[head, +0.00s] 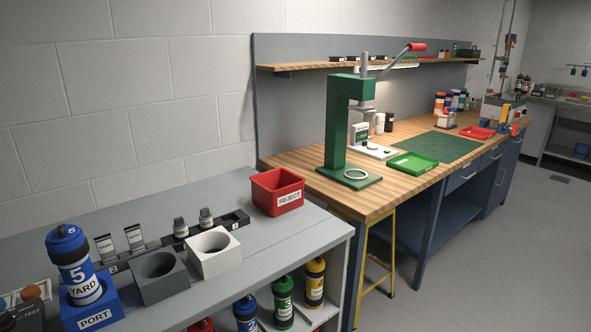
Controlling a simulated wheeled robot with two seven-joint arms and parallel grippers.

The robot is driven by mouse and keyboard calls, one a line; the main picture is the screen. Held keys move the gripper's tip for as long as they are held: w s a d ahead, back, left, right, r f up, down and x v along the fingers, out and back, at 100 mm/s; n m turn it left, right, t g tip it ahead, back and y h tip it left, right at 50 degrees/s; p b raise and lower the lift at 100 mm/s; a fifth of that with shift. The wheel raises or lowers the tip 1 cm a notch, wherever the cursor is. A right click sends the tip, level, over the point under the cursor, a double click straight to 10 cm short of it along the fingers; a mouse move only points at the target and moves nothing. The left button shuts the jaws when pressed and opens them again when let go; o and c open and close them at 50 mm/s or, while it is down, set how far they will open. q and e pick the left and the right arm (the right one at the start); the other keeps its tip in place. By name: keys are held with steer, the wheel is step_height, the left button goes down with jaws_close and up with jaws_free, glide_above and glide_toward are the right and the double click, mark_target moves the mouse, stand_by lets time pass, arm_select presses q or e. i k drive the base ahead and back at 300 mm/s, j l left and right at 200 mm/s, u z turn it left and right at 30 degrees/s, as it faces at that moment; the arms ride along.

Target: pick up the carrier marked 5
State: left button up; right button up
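The carrier marked 5 (80,272) is a blue cylinder with a dark blue cap, a white 5 and a white label reading YARD. It stands in a blue block labelled PORT (95,315) on the grey bench at the lower left, leaning slightly to the left in the picture. Its lower end is hidden inside the block. Neither of my grippers shows in the head view.
Right of the carrier stand a dark grey block (160,277) and a white block (214,252), both with empty round holes. A red REJECT bin (277,191) stands farther back. Several carriers, including a green one (283,302) and a yellow one (315,283), stand on the shelf below.

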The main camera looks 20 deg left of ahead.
mark_target(72, 260)
steer(key=i+u, duration=0.7)
steer(key=u, duration=0.2)
steer(key=i+l+u, duration=0.2)
steer(key=u, duration=0.3)
steer(key=i+l, duration=0.05)
steer(key=i, duration=0.05)
